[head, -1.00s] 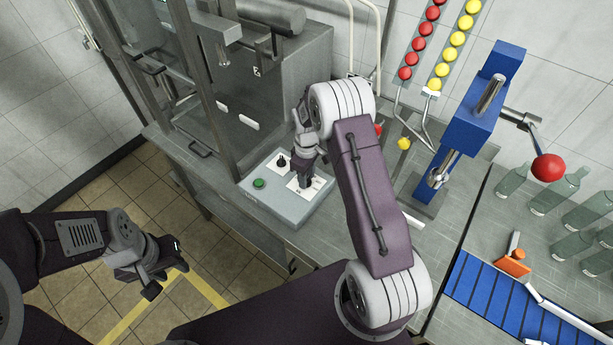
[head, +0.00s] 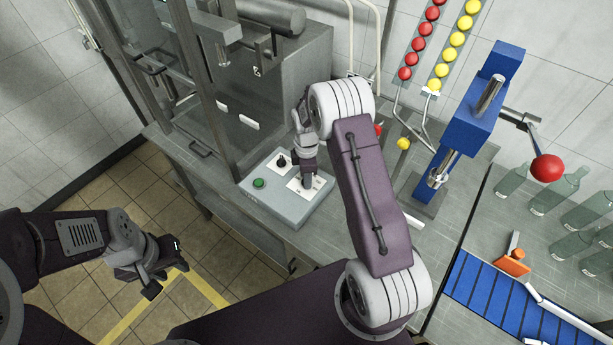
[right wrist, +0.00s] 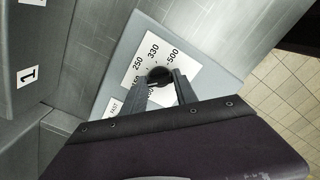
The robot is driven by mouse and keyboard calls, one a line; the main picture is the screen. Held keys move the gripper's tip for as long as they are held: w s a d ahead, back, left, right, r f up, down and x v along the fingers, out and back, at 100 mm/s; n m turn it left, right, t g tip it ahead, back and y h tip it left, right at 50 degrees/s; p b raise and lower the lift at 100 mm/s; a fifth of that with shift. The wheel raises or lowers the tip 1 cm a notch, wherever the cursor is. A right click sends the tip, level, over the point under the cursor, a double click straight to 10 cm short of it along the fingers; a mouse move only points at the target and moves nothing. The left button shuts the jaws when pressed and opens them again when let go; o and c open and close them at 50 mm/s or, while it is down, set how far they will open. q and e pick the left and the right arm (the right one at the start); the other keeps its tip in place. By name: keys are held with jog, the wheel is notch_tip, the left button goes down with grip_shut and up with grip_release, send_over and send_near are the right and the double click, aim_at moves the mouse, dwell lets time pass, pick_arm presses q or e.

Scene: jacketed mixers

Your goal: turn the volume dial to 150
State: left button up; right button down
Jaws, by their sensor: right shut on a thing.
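The grey control box (head: 262,204) stands on the steel bench. On it are two white scale plates and a green button (head: 258,183). My right gripper (head: 308,181) points down at the right plate and is shut on the volume dial. In the right wrist view the black dial (right wrist: 158,74) shows between the fingertips (right wrist: 161,84). Its plate (right wrist: 184,70) reads 250, 330 and 500; the other numbers are partly covered by the fingers. I cannot tell where the dial's pointer stands. My left gripper (head: 166,270) is open and empty over the floor.
A second black dial (head: 281,160) sits on the left plate, close to my right gripper. The steel mixer frame (head: 215,95) rises behind the box. A blue press (head: 470,125) with a red-knobbed lever stands right, beside a blue conveyor (head: 490,290) and glass bottles.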

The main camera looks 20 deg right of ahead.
jog(key=shift+w+r, duration=0.2)
dwell(0.3)
jog(key=c, duration=1.1)
grip_release()
jog(key=shift+o, duration=0.7)
jog(key=shift+s, duration=0.15)
notch_tip(320, 180, up, 9)
jog(key=b, duration=0.1)
